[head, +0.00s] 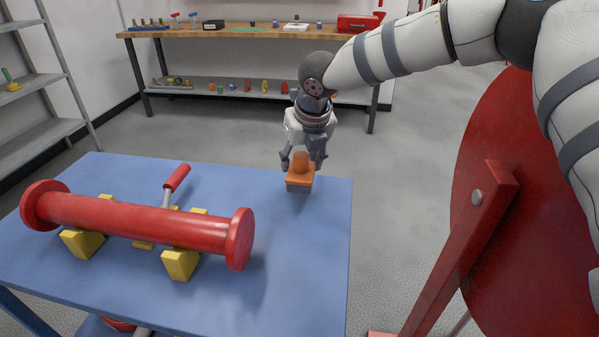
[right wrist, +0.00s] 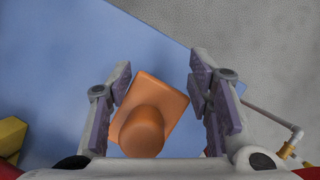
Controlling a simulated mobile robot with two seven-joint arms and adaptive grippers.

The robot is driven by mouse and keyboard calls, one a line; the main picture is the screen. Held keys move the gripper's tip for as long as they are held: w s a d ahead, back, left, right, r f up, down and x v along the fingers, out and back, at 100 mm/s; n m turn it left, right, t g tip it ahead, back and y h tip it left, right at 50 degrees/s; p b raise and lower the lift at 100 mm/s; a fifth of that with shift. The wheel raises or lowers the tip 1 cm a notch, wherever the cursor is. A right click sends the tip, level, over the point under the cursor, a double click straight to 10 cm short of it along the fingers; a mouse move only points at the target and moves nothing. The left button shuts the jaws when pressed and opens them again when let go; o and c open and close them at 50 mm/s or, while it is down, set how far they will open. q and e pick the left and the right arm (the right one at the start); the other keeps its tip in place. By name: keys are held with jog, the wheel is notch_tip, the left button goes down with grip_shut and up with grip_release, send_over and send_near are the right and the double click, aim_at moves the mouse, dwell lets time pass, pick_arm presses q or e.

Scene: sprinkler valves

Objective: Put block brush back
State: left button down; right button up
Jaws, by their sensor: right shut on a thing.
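The block brush (head: 300,178) has an orange block with a round orange knob on top and a grey underside. It is at the back right part of the blue table (head: 300,245). My right gripper (head: 302,163) points down over it and is shut on it. In the right wrist view the brush (right wrist: 165,97) sits turned between the two finger pads. I cannot tell whether its underside touches the table or hangs just above it. My left gripper is not in view.
A red flanged pipe (head: 130,217) rests on yellow blocks (head: 181,263) on the table. A red-handled tool (head: 177,178) lies behind it. A workbench (head: 250,32) with a lower shelf (head: 210,92) stands at the back. A red disc stand (head: 500,170) is at right.

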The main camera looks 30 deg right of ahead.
aim_at(302, 169)
jog(key=shift+w+d+f, duration=0.15)
jog(key=shift+f, duration=1.7)
jog(key=o, duration=1.1)
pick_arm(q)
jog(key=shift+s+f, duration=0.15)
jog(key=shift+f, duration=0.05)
pick_arm(e)
jog(key=shift+r, duration=0.35)
jog(key=p+v, duration=0.2)
jog(key=v, duration=0.9)
jog(key=shift+r, duration=0.25)
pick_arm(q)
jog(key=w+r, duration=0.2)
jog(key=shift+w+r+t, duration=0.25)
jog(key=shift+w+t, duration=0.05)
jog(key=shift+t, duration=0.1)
